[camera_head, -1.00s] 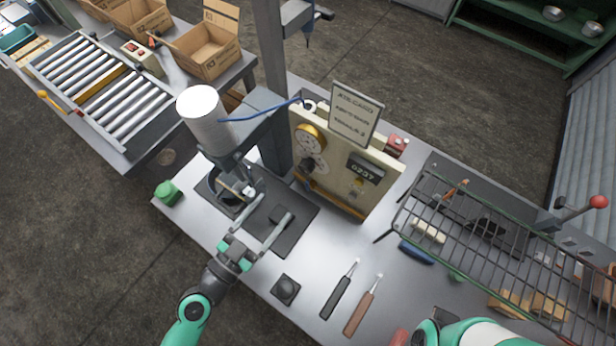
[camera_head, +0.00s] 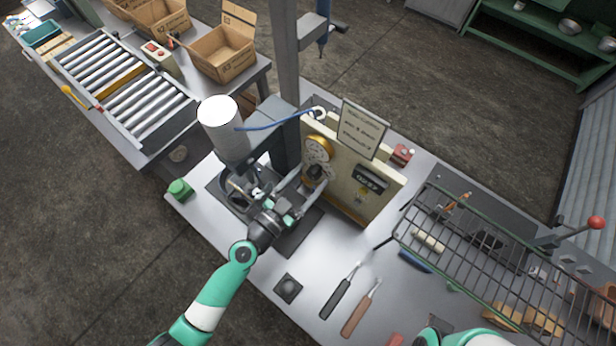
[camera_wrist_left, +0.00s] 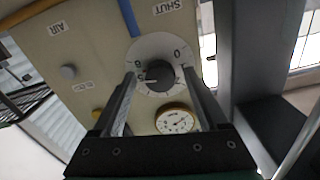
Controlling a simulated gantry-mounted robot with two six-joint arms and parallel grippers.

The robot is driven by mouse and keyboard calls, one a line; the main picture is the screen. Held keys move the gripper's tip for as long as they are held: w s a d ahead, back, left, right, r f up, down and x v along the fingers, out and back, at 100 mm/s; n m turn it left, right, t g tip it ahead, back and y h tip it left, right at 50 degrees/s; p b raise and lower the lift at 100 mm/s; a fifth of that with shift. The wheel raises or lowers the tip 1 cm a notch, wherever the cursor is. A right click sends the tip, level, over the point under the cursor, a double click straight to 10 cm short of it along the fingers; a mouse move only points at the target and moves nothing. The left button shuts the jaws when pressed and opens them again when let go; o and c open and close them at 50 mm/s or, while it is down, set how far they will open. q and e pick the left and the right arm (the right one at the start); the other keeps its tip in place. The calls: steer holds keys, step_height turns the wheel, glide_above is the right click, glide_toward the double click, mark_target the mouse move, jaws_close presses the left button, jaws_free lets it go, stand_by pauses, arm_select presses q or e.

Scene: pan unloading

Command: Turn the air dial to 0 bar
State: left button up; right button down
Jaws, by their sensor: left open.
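The air dial is a black knob (camera_wrist_left: 160,74) on a round white scale plate (camera_wrist_left: 150,47), on the upright cream panel (camera_head: 372,207). Its light pointer mark shows on the knob's left side in the left wrist view, away from the 0 at the upper right. In the head view the knob (camera_head: 315,172) sits below the gold-rimmed gauge (camera_head: 320,146), which also shows in the left wrist view (camera_wrist_left: 176,121). My left gripper (camera_head: 309,178) is open at the panel, its fingers on either side of the knob; contact cannot be told. My right gripper is out of view.
A press with a white cylinder (camera_head: 223,128) stands left of the panel. A sign (camera_head: 361,130) tops the panel. A wire rack (camera_head: 470,262) is to the right. Two handled tools (camera_head: 337,297) and a dark square block (camera_head: 288,288) lie in front.

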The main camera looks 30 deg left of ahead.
arm_select(q)
jaws_close()
